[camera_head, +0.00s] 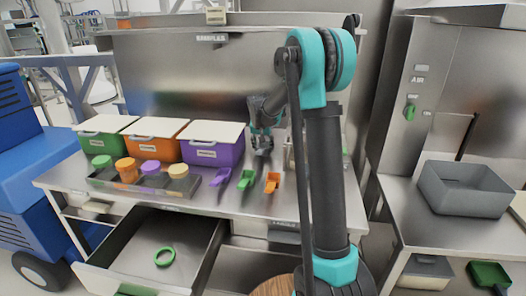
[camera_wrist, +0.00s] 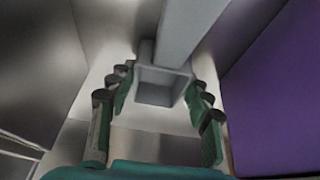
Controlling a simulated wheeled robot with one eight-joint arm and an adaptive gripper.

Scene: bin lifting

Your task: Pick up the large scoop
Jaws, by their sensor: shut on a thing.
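My gripper (camera_head: 262,146) is above the rear of the steel table, just right of the purple bin. In the wrist view my gripper (camera_wrist: 160,76) has its green-padded fingers on both sides of a grey piece with a square hollow end and a long bar, which I take to be the large scoop (camera_wrist: 188,30). The fingers are shut on it. In the head view the arm and gripper mostly hide this piece. I cannot tell whether it is clear of the tabletop.
Purple (camera_head: 220,176), green (camera_head: 247,179) and orange (camera_head: 271,183) small scoops lie on the table front. Green (camera_head: 103,151), orange (camera_head: 155,155) and purple (camera_head: 212,157) bins stand left of my gripper. An open drawer (camera_head: 190,262) holds a green ring (camera_head: 165,257). A grey bin (camera_head: 465,195) stands right.

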